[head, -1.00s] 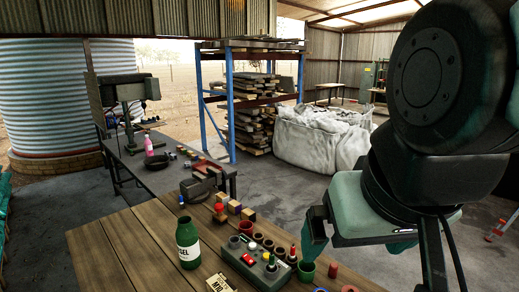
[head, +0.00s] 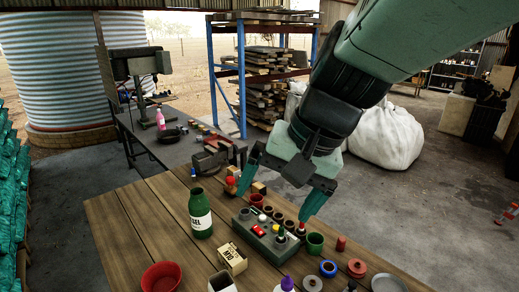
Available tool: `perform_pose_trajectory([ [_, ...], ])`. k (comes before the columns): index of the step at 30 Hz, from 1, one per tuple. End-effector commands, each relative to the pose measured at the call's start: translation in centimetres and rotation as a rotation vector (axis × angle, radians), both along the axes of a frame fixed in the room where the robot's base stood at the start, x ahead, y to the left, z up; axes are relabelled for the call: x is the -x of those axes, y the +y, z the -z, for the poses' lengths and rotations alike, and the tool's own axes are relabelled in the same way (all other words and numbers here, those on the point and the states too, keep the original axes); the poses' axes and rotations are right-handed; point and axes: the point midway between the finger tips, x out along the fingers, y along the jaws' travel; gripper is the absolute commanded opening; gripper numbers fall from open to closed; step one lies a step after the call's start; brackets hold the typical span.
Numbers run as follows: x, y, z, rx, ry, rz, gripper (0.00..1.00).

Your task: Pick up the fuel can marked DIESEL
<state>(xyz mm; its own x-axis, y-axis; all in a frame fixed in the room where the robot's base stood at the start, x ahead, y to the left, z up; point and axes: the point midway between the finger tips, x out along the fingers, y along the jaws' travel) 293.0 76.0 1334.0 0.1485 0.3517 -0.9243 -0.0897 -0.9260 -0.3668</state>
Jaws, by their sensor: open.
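A dark green bottle-shaped can (head: 201,214) stands upright on the wooden table. It has a white label, of which only the ending "SEL" is readable; the rest is turned out of sight. My gripper (head: 272,204) is open and empty, fingers pointing down, to the right of the can and apart from it. It hangs over or behind the grey-green box with several holes, and its height above the table is hard to tell.
The box (head: 262,236) holds several coloured pieces. Near it are a green cup (head: 315,243), a small tan carton (head: 232,258), a red bowl (head: 161,277) and several small lids. A vise (head: 214,157) stands behind. The table left of the can is clear.

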Motion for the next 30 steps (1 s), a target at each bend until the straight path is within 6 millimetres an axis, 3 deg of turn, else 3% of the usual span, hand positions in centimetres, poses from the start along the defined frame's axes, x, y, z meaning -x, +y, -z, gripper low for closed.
perform_pose_trajectory([
  [9,-8.4,8.7,6.4,-0.408,0.349,0.158,1.0],
  [18,-16.3,14.8,13.6,-0.822,0.66,0.425,1.0],
  [24,-21.4,16.7,19.9,-1.1,0.851,0.68,1.0],
  [30,-25.4,16.6,27.1,-1.341,1.0,0.973,1.0],
])
